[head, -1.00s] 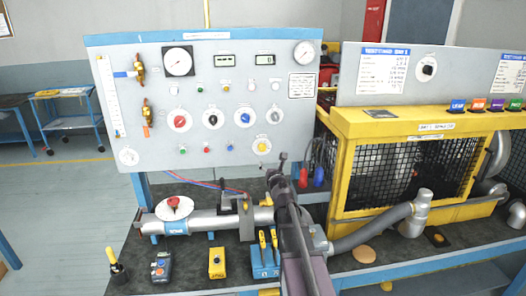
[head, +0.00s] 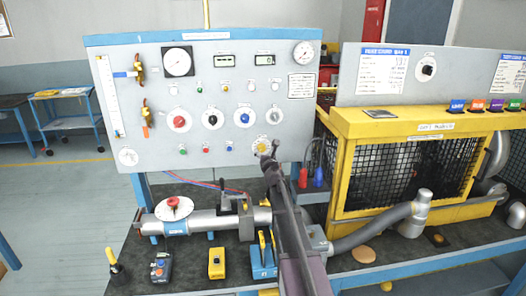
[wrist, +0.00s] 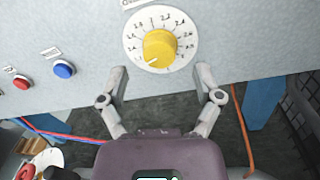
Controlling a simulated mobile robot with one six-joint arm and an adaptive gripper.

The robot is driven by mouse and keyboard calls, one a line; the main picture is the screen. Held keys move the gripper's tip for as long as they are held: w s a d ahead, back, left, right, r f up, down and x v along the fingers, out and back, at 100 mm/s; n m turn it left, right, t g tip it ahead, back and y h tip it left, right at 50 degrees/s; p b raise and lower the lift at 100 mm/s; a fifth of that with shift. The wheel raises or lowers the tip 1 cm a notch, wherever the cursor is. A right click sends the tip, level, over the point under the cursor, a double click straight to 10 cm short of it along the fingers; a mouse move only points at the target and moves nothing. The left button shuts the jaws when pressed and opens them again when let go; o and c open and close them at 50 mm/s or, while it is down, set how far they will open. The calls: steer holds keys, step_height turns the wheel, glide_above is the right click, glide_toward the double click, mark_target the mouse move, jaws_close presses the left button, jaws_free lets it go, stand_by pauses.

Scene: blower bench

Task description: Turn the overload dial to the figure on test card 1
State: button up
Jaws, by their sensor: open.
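The yellow dial (wrist: 160,48), which looks like the overload dial, sits on a round white scale at the panel's lower edge. A pale mark on its knob faces lower left, near the low end of the scale. In the head view the dial (head: 261,145) is partly covered by my gripper (head: 268,154). In the wrist view my gripper (wrist: 162,74) is open and empty, its fingers apart below and to either side of the dial, not closed on it. Two printed cards, a left one (head: 382,71) and a right one (head: 509,73), are too small to read.
The grey panel (head: 110,100) carries red, black, blue and grey dials and several buttons. A blue button (wrist: 64,69) is left of the yellow dial. The yellow blower cage (head: 345,125) stands to the right. Pipework (head: 205,222) and small boxes are on the bench below.

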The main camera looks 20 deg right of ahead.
mark_target(263, 149)
steer(key=shift+x, duration=1.55)
steer(key=c, duration=1.1)
